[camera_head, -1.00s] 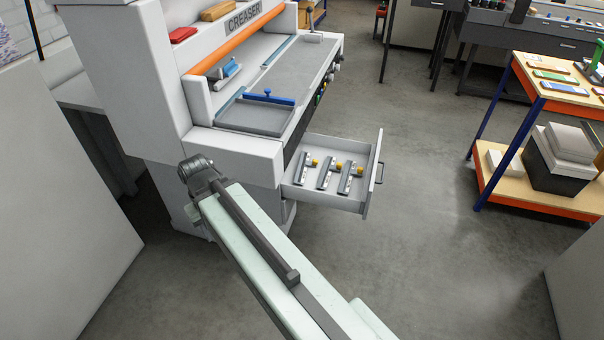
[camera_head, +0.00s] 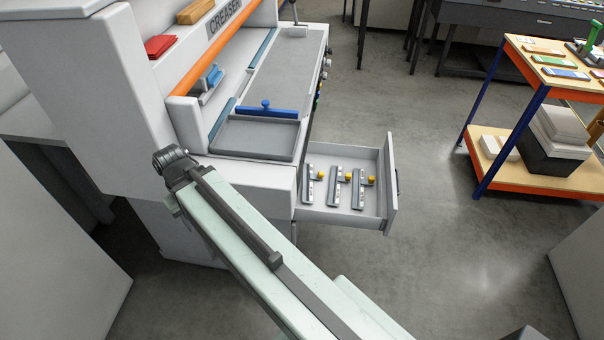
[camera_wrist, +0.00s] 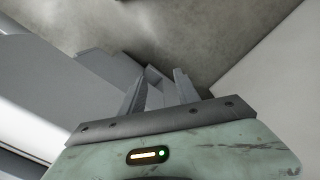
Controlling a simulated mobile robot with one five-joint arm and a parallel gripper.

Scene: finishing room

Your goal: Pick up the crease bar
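Three short silver bars with yellow knobs lie side by side in the open drawer of the creaser: a left bar (camera_head: 307,186), a middle bar (camera_head: 334,188) and a right bar (camera_head: 359,189). A blue bar with a round knob (camera_head: 266,110) lies across the creaser's bed by the grey tray. I cannot tell by looks which of these is the crease bar. My gripper (camera_wrist: 160,80) shows in the wrist view with its fingers apart and nothing seen held. It is hidden in the head view, where my arm ends in front of the creaser, left of the drawer.
The creaser (camera_head: 130,80) stands at left with its drawer (camera_head: 391,185) pulled out to the right. A grey tray (camera_head: 255,140) is on its bed. A shelf cart (camera_head: 500,180) stands at right. The floor between them is clear.

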